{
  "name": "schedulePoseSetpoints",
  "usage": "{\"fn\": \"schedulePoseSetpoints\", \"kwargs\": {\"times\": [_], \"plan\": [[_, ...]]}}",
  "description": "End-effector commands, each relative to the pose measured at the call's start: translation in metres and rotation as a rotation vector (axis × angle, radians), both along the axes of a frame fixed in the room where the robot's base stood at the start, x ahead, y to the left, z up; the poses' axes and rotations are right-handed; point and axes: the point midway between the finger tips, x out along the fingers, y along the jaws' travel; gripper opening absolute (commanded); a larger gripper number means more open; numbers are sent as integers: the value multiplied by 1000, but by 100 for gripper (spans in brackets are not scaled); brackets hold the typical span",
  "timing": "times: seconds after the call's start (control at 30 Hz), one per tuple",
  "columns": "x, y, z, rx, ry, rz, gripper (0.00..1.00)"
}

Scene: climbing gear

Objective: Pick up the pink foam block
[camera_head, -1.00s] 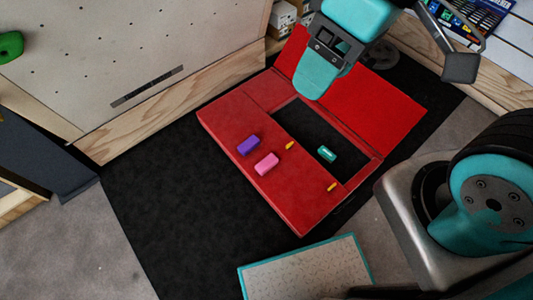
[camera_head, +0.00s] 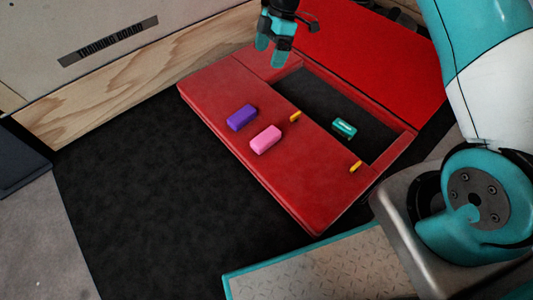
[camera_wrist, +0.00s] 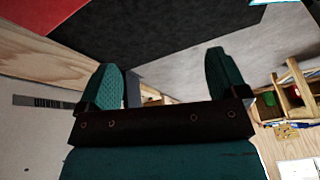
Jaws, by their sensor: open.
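The pink foam block (camera_head: 265,139) lies on the red surface of the case, near its left edge. A purple block (camera_head: 242,117) lies close beside it, up and to the left. My gripper (camera_head: 271,48) is above the far end of the red case, apart from the pink block and further back. In the wrist view my gripper (camera_wrist: 168,80) shows its two teal fingers spread wide with nothing between them. The pink block does not show in the wrist view.
The red case (camera_head: 300,192) has a dark recess holding a teal block (camera_head: 344,128). A wooden board wall (camera_head: 130,88) stands behind left. The black mat (camera_head: 150,210) is clear. A teal-edged panel (camera_head: 310,270) lies in front.

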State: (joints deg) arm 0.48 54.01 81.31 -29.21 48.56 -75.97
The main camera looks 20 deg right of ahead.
Motion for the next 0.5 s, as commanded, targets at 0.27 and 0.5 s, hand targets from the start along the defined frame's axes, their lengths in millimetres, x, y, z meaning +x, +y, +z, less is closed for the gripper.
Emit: {"fn": "schedulePoseSetpoints", "kwargs": {"times": [0.27,0.5], "plan": [[27,-36,-195,44,-54,234,92],[28,-41,-240,57,-71,298,92]]}}
